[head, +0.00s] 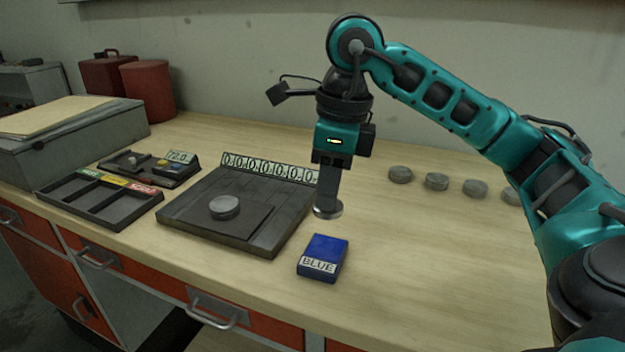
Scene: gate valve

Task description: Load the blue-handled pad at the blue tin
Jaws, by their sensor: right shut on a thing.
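The blue tin (323,257), labelled BLUE, sits on the bench near the front edge, with a blue top. My right gripper (327,198) is shut and points straight down, behind the tin in the picture. A round grey disc (328,211) shows at its fingertips; this looks like the base of the pad. Its handle is hidden between the fingers, so I cannot see its colour. The disc is apart from the tin; I cannot tell its exact height above the bench. My left gripper is not in view.
A dark plate (190,215) with a round grey disc (224,207) and a row of zeros lies left of the tin. A divided tray (120,217) and a small device (150,168) stand further left. Several grey discs (436,181) lie at right. The bench right of the tin is clear.

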